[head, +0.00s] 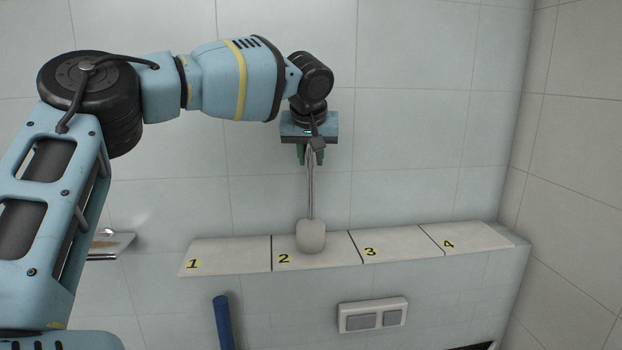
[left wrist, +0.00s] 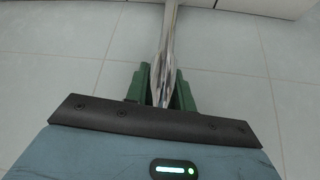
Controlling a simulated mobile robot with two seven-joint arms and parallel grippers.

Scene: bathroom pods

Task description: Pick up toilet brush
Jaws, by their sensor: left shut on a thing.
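The toilet brush (head: 311,235) has a whitish rounded head and a thin shiny metal handle. It hangs upright, head down, in front of or over the ledge section marked 2 in the head view; I cannot tell whether the head touches the ledge. My left gripper (head: 311,155) is shut on the upper end of the handle. In the left wrist view the metal handle (left wrist: 168,50) runs between the green fingers of the left gripper (left wrist: 160,88). My right gripper is not in view.
A tiled ledge (head: 390,245) has sections numbered 1 to 4; sections 1, 3 and 4 are bare. Below it are a white flush plate (head: 372,316) and a blue vertical bar (head: 222,322). A small shelf-like fixture (head: 110,245) is at left. A tiled wall stands at right.

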